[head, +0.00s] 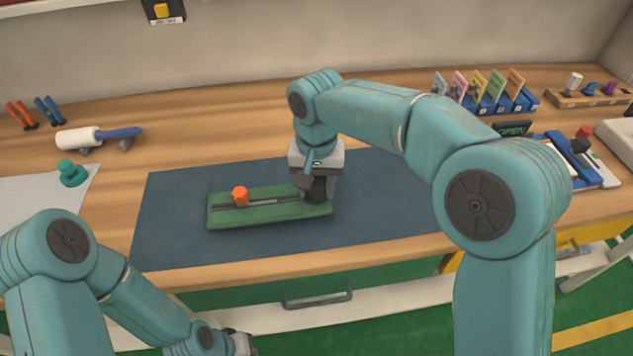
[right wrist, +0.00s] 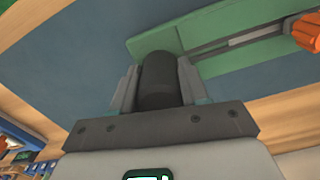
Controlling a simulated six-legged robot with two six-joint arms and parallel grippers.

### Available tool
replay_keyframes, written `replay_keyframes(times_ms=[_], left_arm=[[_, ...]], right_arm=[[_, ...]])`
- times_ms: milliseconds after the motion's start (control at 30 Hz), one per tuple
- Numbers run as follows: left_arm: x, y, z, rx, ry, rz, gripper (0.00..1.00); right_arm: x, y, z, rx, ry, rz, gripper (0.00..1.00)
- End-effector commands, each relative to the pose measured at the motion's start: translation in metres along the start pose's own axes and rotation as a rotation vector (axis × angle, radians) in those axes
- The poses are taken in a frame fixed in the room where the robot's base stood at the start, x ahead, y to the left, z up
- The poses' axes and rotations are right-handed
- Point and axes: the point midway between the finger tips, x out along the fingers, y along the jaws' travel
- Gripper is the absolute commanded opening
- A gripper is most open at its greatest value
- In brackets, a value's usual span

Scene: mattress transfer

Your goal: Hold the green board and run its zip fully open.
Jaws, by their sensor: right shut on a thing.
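The green board (head: 290,211) lies on the dark blue mat, with a grey zip track (head: 262,203) along its length. An orange zip pull (head: 240,196) sits toward the left end of the track; it also shows at the edge of the right wrist view (right wrist: 307,32). My right gripper (head: 311,190) is over the board's right end. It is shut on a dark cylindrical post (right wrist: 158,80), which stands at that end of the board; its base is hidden. My left gripper (head: 238,344) is low at the bottom edge, away from the board, and its fingers are not clear.
The blue mat (head: 170,215) has bare room left and right of the board. A white roller (head: 80,138) and a teal knob (head: 72,173) are at left. A blue card rack (head: 500,103) and a blue tray (head: 570,160) are at right. The table's front edge is close.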

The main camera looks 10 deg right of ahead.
Motion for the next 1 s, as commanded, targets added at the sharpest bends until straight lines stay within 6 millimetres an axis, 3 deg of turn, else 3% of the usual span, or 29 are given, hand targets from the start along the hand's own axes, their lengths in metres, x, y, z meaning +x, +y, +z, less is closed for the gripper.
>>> replay_keyframes(times_ms=[767,1000], left_arm=[[0.016,-0.006,0.0,0.0,0.0,0.0,0.0],[0.015,-0.005,0.0,0.0,0.0,0.0,0.0]], right_arm=[[0.024,0.0,0.0,0.0,0.001,-0.001,0.0],[0.022,0.0,0.0,0.0,0.001,-0.001,0.0]])
